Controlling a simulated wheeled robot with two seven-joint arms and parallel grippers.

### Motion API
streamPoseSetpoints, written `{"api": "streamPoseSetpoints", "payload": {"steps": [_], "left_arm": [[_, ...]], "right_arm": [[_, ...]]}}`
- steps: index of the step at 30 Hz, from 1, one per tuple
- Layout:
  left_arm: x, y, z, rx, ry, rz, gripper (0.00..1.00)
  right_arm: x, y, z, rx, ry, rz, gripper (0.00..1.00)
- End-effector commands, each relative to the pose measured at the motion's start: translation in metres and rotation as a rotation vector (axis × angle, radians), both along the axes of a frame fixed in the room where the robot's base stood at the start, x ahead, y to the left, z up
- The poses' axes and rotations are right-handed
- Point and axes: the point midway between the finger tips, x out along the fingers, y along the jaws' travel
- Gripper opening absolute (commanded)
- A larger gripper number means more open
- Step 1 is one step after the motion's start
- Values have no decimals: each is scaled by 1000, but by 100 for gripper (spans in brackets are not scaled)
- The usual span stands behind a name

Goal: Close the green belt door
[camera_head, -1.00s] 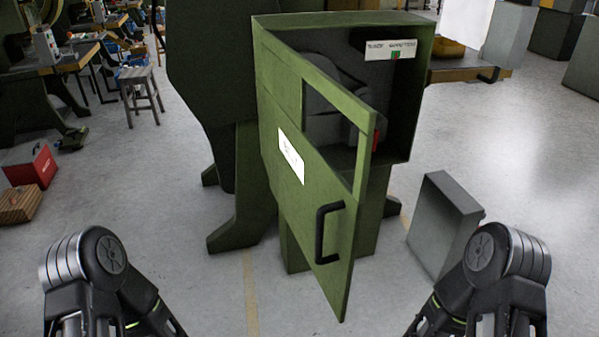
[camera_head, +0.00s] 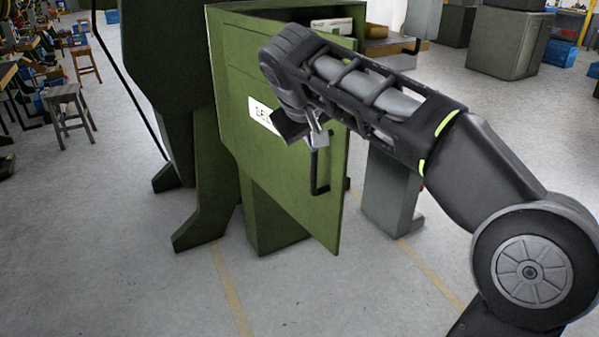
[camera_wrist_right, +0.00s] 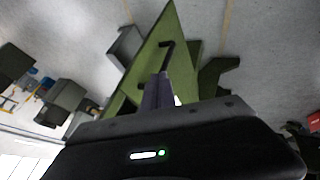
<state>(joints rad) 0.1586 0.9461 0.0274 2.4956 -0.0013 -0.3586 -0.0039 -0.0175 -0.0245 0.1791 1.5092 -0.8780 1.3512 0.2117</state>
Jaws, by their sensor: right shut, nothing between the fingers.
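The green belt door (camera_head: 295,210) stands ajar on the green machine in the head view, its free edge towards me. It carries a white label (camera_head: 263,116) and a black handle (camera_head: 320,178). My right arm crosses in front of the door's upper part and hides much of the opening. My right gripper (camera_head: 319,138) is shut and empty near the top of the handle; I cannot tell whether it touches. In the right wrist view, the shut fingers (camera_wrist_right: 158,88) point towards the door (camera_wrist_right: 180,65) and handle (camera_wrist_right: 168,52). My left gripper is not in view.
A grey box-like block (camera_head: 388,200) stands on the floor right of the door. The machine's green leg (camera_head: 208,190) is at the left. A wooden stool (camera_head: 66,108) is farther back. The floor in front of the door is clear.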

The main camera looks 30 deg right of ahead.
Motion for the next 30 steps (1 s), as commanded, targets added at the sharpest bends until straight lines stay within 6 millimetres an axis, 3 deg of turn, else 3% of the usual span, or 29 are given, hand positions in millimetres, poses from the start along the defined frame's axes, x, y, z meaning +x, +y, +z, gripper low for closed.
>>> {"api": "streamPoseSetpoints", "payload": {"steps": [10, 16, 30], "left_arm": [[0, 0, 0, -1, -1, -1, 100], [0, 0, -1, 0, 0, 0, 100], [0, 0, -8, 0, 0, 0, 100]], "right_arm": [[-2, -1, 1, -2, 1, -5, 0], [3, -6, -8, -1, 3, -5, 0], [37, -43, -76, 0, 7, -5, 0]]}}
